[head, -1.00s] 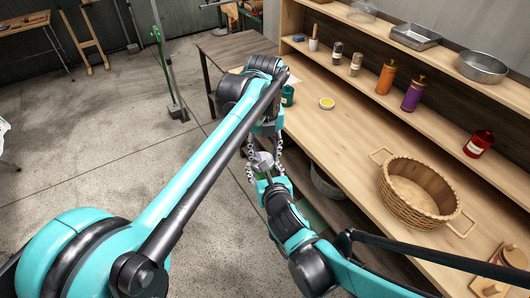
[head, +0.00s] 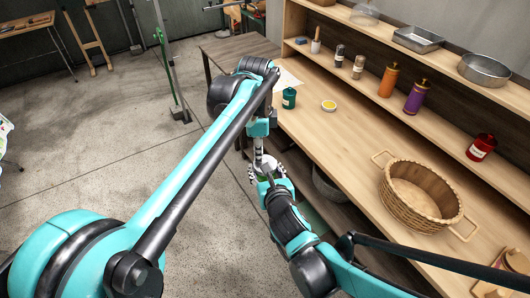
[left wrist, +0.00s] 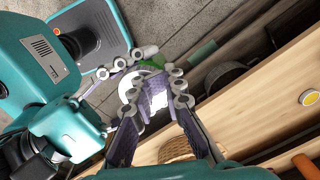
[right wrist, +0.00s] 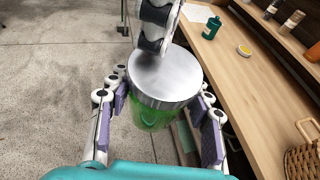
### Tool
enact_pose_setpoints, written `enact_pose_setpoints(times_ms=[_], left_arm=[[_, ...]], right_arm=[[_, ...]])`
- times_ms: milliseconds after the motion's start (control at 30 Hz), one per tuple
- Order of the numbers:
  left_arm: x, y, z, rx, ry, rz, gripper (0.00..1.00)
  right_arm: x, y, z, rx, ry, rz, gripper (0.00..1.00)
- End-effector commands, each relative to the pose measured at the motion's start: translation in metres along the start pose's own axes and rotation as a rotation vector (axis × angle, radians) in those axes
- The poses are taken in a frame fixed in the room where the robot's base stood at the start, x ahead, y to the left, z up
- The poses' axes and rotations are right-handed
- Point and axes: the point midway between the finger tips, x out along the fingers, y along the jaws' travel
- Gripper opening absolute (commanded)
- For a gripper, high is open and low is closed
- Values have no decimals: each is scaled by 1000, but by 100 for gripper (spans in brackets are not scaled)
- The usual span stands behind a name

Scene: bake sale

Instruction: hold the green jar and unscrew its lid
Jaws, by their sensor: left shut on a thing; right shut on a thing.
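The green jar (right wrist: 152,115) is see-through and shows best in the right wrist view. Its wide silver lid (right wrist: 165,75) sits on top, with no gap that I can make out. My right gripper (right wrist: 158,112) is shut around the jar's body, one finger on each side, and holds it in the air off the counter's front edge. My left gripper (head: 262,160) comes from the far side and is shut on the lid. In the right wrist view, its linked finger covers the lid's far rim. In the head view the grippers hide most of the jar.
The wooden counter (head: 345,150) lies to the right. On it are a teal bottle (head: 289,99), a small yellow-topped dish (head: 328,105) and a wicker basket (head: 418,192). Bottles and metal pans stand on the shelf behind. Concrete floor is open on the left.

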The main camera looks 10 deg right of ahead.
Motion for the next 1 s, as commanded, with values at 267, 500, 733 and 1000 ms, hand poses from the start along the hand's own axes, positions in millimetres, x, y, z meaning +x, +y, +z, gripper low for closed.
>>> enact_pose_setpoints(times_ms=[267, 500, 733, 1000], left_arm=[[-1, 12, 7, -689, -4, 3, 0], [-1, 21, 8, -1276, -7, -5, 0], [-2, 26, 5, -1685, -7, -9, 0], [-2, 27, 2, -1775, -3, -8, 0]], right_arm=[[1, 1, 2, 0, -3, 2, 0], [1, 2, 2, 0, -3, 4, 0], [1, 3, 2, 0, -3, 6, 0], [0, 4, 2, 0, -4, 9, 0]])
